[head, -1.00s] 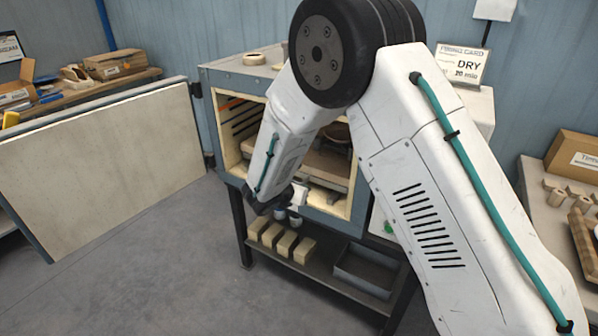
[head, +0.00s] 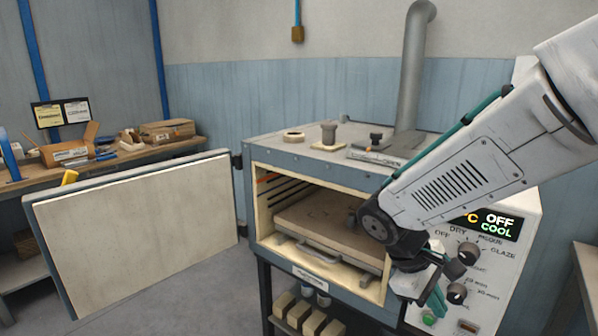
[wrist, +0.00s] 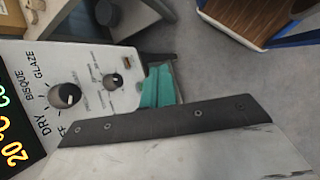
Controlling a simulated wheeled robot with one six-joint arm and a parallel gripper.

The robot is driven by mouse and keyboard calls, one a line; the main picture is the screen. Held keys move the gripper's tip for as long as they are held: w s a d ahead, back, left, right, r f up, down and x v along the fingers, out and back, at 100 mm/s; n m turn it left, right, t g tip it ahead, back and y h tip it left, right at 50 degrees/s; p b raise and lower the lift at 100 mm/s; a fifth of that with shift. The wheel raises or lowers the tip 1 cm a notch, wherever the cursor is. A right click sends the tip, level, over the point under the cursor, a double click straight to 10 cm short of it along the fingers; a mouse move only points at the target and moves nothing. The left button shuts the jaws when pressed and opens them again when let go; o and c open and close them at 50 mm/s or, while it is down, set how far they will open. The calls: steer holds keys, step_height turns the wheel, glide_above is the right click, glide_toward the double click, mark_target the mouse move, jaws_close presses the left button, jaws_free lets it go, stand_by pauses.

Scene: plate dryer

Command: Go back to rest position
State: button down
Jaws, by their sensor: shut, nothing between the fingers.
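My gripper (head: 436,298) hangs at the lower right in the head view, in front of the control panel of the plate dryer (head: 320,160). It is shut and holds nothing. Its teal fingers (wrist: 158,86) also show in the wrist view, in front of the panel's lower part. My arm comes in from the upper right, bent down at the wrist. The dryer's door (head: 140,235) stands wide open to the left. Inside the dryer is a pale shelf board (head: 310,222) with a handle at its front. My arm hides the right side of the opening.
The control panel (head: 478,255) has knobs and a display reading OFF and COOL. Pale blocks (head: 300,310) lie on the rack below. A workbench (head: 100,160) stands behind the door. A wooden-coloured item (wrist: 240,15) shows in the wrist view. Floor is bare at lower left.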

steer(key=s+d+r+m+t+y, duration=0.1)
steer(key=s+r+m+y, duration=0.2)
steer(key=s, duration=0.5)
steer(key=s+r+m+t+y, duration=0.1)
steer(key=s+r+m+y, duration=0.2)
steer(key=s+r+m, duration=0.2)
steer(key=s+r, duration=0.1)
steer(key=s, duration=0.2)
steer(key=shift+d+r+t, duration=0.3)
steer(key=shift+d+t, duration=0.05)
steer(key=shift+t, duration=0.05)
